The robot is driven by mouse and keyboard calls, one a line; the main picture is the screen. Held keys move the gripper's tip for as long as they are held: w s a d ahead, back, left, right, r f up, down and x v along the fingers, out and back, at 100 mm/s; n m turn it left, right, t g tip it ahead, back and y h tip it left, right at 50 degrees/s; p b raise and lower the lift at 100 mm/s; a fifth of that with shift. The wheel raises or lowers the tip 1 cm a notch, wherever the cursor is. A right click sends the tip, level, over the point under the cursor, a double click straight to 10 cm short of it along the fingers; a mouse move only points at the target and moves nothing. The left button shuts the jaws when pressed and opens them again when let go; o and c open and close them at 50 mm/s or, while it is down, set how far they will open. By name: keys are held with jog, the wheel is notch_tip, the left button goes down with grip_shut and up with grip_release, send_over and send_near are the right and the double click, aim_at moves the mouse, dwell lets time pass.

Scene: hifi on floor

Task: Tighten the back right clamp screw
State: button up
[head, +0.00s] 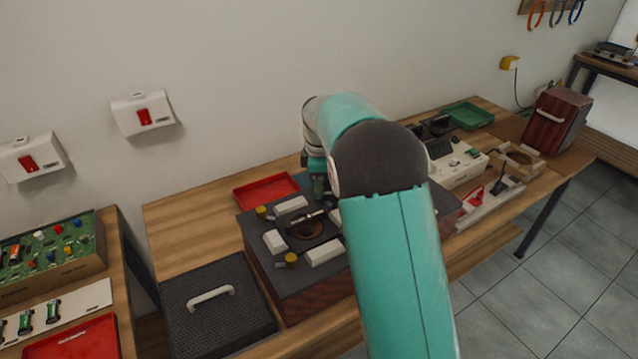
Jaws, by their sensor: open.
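A dark unit with wooden sides (262,250) sits on the workbench in the head view. On its top are several white blocks (323,250) around a dark round opening (305,231). Two yellow knobs show, one at the back left (261,212) and one at the front left (291,259). My gripper (319,192) points down over the back right part of the unit, and its jaws are open. My teal arm covers the unit's right side. I cannot make out the back right clamp screw; the gripper and arm hide that area.
A red tray (267,190) lies behind the unit. A black mesh cover with a handle (215,325) lies left of it. To the right are a white instrument (457,168), a power strip (488,205), a green tray (468,114) and a wooden speaker box (556,122).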

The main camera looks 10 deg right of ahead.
jog(key=shift+f, duration=0.15)
grip_shut()
jog(key=c, duration=1)
grip_release()
jog(key=c, duration=1)
grip_release()
jog(key=shift+m, duration=0.3)
jog(key=c, duration=1)
grip_release()
jog(key=m, duration=0.3)
jog(key=c, duration=1)
grip_release()
jog(key=m, duration=0.4)
jog(key=shift+m, duration=0.4)
jog(key=c, duration=1)
grip_release()
jog(key=m, duration=0.7)
jog(key=c, duration=1)
grip_release()
jog(key=m, duration=0.6)
jog(key=shift+a+m, duration=0.1)
jog(key=shift+m, duration=0.2)
jog(key=c, duration=1)
grip_release()
